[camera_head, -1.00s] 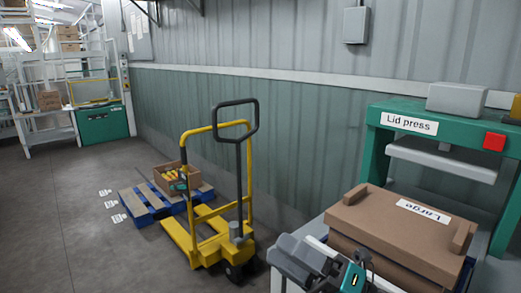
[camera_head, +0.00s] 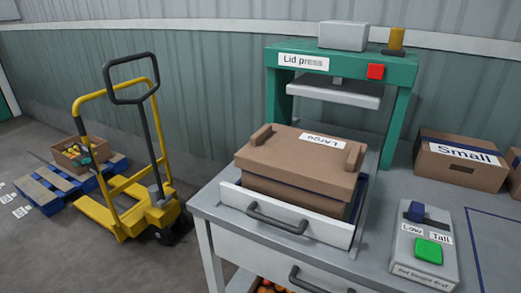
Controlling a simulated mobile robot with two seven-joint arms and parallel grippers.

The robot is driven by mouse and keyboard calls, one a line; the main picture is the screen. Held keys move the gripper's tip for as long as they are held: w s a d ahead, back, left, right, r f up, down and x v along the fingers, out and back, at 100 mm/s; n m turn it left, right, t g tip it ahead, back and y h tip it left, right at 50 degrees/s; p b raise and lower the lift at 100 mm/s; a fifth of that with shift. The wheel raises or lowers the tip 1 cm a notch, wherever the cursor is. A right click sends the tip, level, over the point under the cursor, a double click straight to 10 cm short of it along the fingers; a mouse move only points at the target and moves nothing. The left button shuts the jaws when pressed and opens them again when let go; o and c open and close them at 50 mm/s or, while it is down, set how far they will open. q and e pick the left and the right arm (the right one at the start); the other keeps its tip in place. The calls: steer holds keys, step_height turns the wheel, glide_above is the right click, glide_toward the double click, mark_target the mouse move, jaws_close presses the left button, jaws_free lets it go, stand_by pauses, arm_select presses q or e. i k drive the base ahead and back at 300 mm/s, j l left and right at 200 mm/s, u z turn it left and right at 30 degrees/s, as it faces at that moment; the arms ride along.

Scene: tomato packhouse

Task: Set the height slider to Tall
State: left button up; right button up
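The height slider is a blue knob (camera_head: 416,211) in a dark slot at the top of a grey control panel (camera_head: 408,250). The panel lies on the bench at the right. The knob stands toward the left part of the slot, above the "Low" label (camera_head: 412,229). The "Tall" label (camera_head: 440,238) is to its right. A green button (camera_head: 429,251) is below the labels. Neither of my grippers shows in the head view.
A lidded "Large" box (camera_head: 292,170) sits in the open drawer tray beside the teal lid press (camera_head: 290,82) with its red button (camera_head: 376,71). A "Small" box (camera_head: 462,165) stands behind the panel. A yellow pallet truck (camera_head: 120,200) is at left.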

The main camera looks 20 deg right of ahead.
mark_target(416, 211)
steer(key=z, duration=1.85)
